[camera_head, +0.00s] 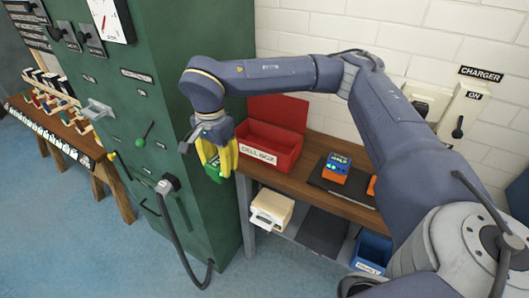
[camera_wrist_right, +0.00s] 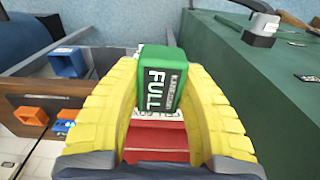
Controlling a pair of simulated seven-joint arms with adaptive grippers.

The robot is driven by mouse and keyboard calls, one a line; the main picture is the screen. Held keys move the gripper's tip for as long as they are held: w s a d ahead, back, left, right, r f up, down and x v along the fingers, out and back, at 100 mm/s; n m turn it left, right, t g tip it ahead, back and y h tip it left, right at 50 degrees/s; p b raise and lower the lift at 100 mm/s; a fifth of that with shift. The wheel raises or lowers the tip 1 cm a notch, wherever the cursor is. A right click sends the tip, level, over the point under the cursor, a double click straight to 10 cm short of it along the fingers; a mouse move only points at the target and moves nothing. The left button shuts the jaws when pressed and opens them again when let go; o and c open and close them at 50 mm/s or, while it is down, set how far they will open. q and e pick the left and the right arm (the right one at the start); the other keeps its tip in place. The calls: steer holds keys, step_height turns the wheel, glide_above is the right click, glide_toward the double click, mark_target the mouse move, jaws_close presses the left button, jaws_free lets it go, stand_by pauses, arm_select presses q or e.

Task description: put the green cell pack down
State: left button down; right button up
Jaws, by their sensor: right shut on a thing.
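The green cell pack (camera_head: 214,172) is in my right gripper (camera_head: 211,158), whose yellow fingers are shut on it in the air, left of the open red cell box (camera_head: 262,157). In the right wrist view the pack (camera_wrist_right: 161,75) sits between the two yellow fingers (camera_wrist_right: 160,95), with a dark label reading "FULL" facing the camera. The red box (camera_wrist_right: 156,140) shows below and behind it there. My left gripper is out of view.
The red box stands at the left end of a wooden bench (camera_head: 318,190). Right of it, a blue and orange device (camera_head: 337,168) sits on a dark mat. A tall green cabinet (camera_head: 150,70) stands close left of the gripper. A blue bin (camera_head: 371,252) is below the bench.

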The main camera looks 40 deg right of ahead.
steer(key=s+d+r+m, duration=0.2)
steer(key=d+m, duration=1)
steer(key=w+d, duration=0.4)
steer(key=w, duration=0.5)
steer(key=w+d, duration=0.5)
steer(key=w, duration=0.4)
steer(key=shift+m, duration=0.4)
steer(key=shift+s+a+f, duration=0.1)
steer(key=shift+f, duration=5.85)
steer(key=shift+f, duration=0.1)
steer(key=o, duration=1.2)
